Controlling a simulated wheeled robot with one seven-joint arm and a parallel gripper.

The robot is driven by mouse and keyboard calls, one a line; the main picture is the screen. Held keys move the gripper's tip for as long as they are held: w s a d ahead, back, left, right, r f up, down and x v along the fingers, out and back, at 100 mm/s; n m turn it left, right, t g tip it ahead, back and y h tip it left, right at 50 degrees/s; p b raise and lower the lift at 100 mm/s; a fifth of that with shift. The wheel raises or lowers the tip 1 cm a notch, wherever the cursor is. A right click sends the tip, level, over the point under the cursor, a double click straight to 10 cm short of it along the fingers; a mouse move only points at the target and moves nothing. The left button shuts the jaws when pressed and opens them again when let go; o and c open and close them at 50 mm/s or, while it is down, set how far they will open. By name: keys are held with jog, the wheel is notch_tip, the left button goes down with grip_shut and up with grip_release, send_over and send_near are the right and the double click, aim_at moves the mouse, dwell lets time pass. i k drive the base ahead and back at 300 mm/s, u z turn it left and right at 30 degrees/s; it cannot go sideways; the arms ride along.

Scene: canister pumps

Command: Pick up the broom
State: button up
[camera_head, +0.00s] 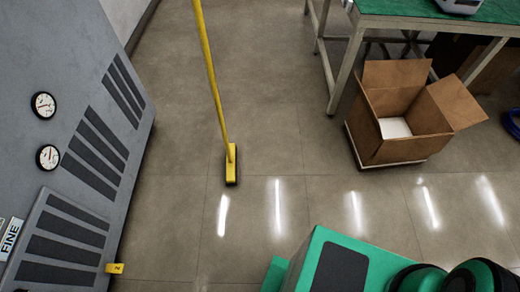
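The broom (212,75) has a long yellow handle and a small yellow head with dark bristles. The head (231,165) rests on the floor left of the picture's middle. The handle rises from it, leaning slightly left, and runs out of the top edge, so its upper end is hidden. Nothing is seen touching the handle within the frame. My gripper is not in view.
A grey machine cabinet (75,150) with gauges stands on the left. An open cardboard box (395,115) stands at the right, by a green-topped table (400,12). Green and black parts at the bottom right appear to be mine. The tiled floor (285,120) around the broom is clear.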

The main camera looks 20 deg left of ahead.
aim_at(231, 174)
jog(key=z, duration=1.45)
jog(key=i, duration=1)
jog(key=u, duration=3.5)
jog(key=i, duration=0.3)
